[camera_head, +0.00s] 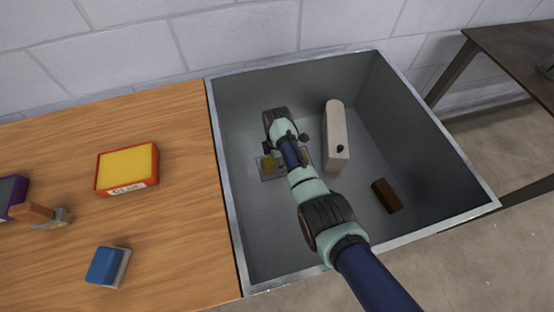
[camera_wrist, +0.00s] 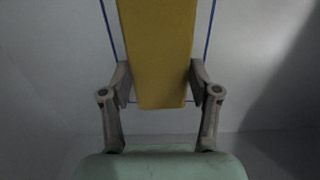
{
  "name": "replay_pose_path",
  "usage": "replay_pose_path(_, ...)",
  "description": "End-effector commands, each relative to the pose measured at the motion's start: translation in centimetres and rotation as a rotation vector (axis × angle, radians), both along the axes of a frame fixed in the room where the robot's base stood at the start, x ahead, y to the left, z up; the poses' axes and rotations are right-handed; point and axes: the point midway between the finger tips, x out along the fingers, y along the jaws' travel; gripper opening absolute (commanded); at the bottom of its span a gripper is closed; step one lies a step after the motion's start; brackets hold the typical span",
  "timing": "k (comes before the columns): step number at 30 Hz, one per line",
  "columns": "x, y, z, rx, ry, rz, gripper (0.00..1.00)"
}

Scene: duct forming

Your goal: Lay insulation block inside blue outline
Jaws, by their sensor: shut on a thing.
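The yellow insulation block (camera_wrist: 160,50) is between the two fingers of my gripper (camera_wrist: 160,78), which is shut on it. In the wrist view, blue outline (camera_wrist: 108,25) lines show on both sides of the block and at its near end, where the block overlaps the near line. In the head view, parts of the block (camera_head: 268,165) show low in the duct, on both sides of my arm; the arm hides its middle and my fingertips. I cannot tell whether the block touches the floor beneath it.
The open grey metal duct (camera_head: 270,236) has raised walls. A wooden table (camera_head: 180,220) with a yellow-topped box (camera_head: 127,170) and blue sponge-like block (camera_head: 107,266) adjoins left.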

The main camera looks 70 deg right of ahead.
Motion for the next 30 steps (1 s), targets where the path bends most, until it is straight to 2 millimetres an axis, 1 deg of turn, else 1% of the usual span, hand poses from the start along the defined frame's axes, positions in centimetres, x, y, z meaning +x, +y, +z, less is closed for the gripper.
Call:
replay_pose_path(1, 0.0, 0.0, -0.1, 0.000, 0.000, 0.000, 0.66)
replay_pose_path(3, 0.0, 0.0, -0.1, 0.000, 0.000, 0.000, 0.78)
replay_pose_path(5, 0.0, 0.0, 0.0, 0.000, 0.000, 0.000, 0.86)
replay_pose_path(13, 0.0, 0.0, 0.0, 0.000, 0.000, 0.000, 0.86)
replay_pose_path(16, 0.0, 0.0, 0.8, -0.001, -0.001, 0.000, 0.86)
replay_pose_path(17, 0.0, 0.0, 1.2, -0.001, -0.001, 0.000, 0.86)
replay_pose_path(20, 0.0, -0.1, 3.5, -0.002, -0.002, 0.000, 0.86)
replay_pose_path(24, 0.0, 0.0, 7.3, -0.002, -0.002, 0.000, 0.86)
replay_pose_path(27, 0.0, 0.0, 9.5, -0.001, -0.001, 0.000, 0.86)
replay_pose_path(30, 0.0, 0.0, 11.2, -0.001, -0.001, 0.000, 0.86)
